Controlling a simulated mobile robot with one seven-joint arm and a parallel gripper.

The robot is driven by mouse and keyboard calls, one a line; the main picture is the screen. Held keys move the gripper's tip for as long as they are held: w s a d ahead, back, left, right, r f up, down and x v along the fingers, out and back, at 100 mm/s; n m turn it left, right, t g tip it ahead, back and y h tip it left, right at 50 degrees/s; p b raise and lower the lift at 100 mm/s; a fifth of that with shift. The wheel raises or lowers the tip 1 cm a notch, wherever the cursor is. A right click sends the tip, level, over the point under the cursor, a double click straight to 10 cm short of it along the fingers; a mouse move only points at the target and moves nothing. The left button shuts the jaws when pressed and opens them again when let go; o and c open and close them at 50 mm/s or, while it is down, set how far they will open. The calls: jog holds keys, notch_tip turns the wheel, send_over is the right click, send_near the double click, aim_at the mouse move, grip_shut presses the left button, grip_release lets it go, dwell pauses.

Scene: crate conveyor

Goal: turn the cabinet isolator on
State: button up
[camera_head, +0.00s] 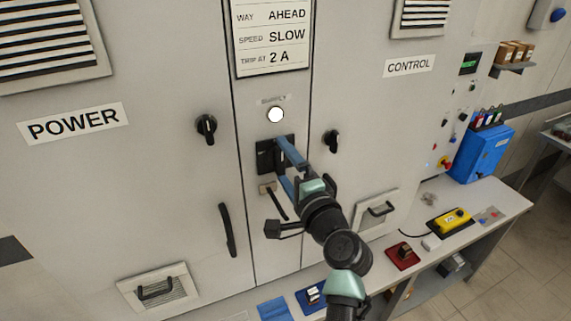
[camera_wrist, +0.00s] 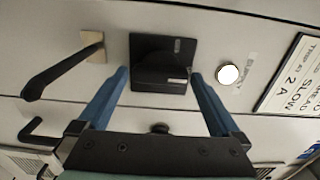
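The cabinet isolator appears to be the black square plate (camera_head: 265,157) with a dark rotary handle, on the narrow middle panel under a white round lamp (camera_head: 275,114). In the wrist view the isolator (camera_wrist: 160,45) is near the top centre, and its knob lies between my two blue fingers. My gripper (camera_head: 277,160) is open, with the fingertips close to the plate, one on each side of the knob. The wrist view also shows my gripper (camera_wrist: 159,76); I cannot tell whether either finger touches the knob. The fingers partly hide the isolator in the head view.
A black lever on a beige plate (camera_wrist: 92,47) is close to my fingers. Rotary knobs are on the POWER door (camera_head: 206,128) and the CONTROL door (camera_head: 332,142). A bench (camera_head: 500,205) with a yellow box and a blue case stands at right.

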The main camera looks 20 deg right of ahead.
jog(key=s+b, duration=0.3)
jog(key=s, duration=1)
jog(key=shift+d+b, duration=0.2)
jog(key=shift+b, duration=0.2)
jog(key=a+r+n+t, duration=0.1)
jog(key=a+r+n, duration=0.3)
jog(key=r, duration=0.3)
jog(key=w+a+r+n+t, duration=0.1)
jog(key=a+r+n+t, duration=0.2)
jog(key=r, duration=0.4)
jog(key=a+r+n, duration=0.4)
jog(key=a+r, duration=0.1)
jog(key=r, duration=0.3)
jog(key=s+a+r+n+t, duration=0.2)
jog(key=s+a+r+n, duration=0.1)
jog(key=r, duration=0.4)
jog(key=s+a+r+n+t, duration=0.3)
jog(key=s+a+r, duration=0.1)
jog(key=s+r, duration=0.3)
jog(key=shift+a+n+h, duration=0.3)
jog(key=shift+a, duration=0.05)
